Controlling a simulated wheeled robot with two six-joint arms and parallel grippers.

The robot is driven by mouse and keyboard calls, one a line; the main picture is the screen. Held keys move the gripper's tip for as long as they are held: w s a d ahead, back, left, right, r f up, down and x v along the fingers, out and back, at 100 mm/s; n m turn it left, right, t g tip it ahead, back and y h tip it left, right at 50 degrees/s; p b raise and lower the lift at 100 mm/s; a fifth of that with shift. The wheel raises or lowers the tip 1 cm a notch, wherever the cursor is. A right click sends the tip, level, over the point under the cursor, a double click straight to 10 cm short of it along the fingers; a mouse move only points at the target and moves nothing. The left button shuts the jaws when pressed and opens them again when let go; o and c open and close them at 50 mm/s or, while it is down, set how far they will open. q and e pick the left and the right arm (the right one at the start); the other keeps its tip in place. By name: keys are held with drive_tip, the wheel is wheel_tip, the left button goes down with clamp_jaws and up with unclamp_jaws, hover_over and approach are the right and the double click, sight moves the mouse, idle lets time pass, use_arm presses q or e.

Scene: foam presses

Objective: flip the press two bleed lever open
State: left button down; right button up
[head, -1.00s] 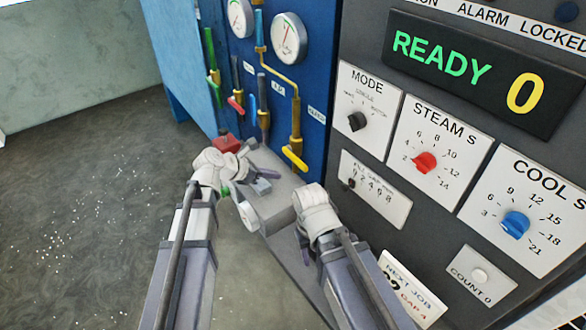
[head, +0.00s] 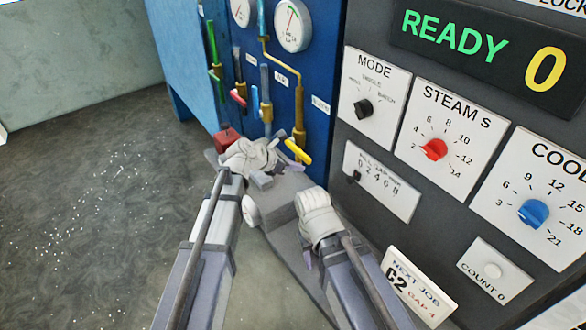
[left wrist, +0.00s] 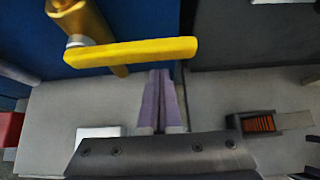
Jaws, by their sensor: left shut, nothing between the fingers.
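A yellow lever (head: 298,151) sits at the foot of a brass pipe (head: 299,105) on the blue panel. In the left wrist view the yellow lever (left wrist: 135,51) lies nearly level across the picture, its free end to the right. My left gripper (head: 278,138) is shut and empty beside this lever. In the wrist view its fingertips (left wrist: 160,74) appear just below the lever's bar; whether they touch is unclear. My right gripper (head: 308,255) hangs lower, in front of the grey ledge, its fingers mostly hidden by its own wrist. The label (head: 321,104) beside the pipe is too small to read.
Red (head: 238,97), blue (head: 255,101) and green (head: 215,76) levers sit left of the yellow one. A red block (head: 228,140) stands on the grey ledge below. The dark control panel with knobs (head: 433,149) is at right. Open floor lies left.

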use_arm(q)
drive_tip(key=shift+r+p, duration=0.75)
drive_tip(key=shift+r, duration=0.3)
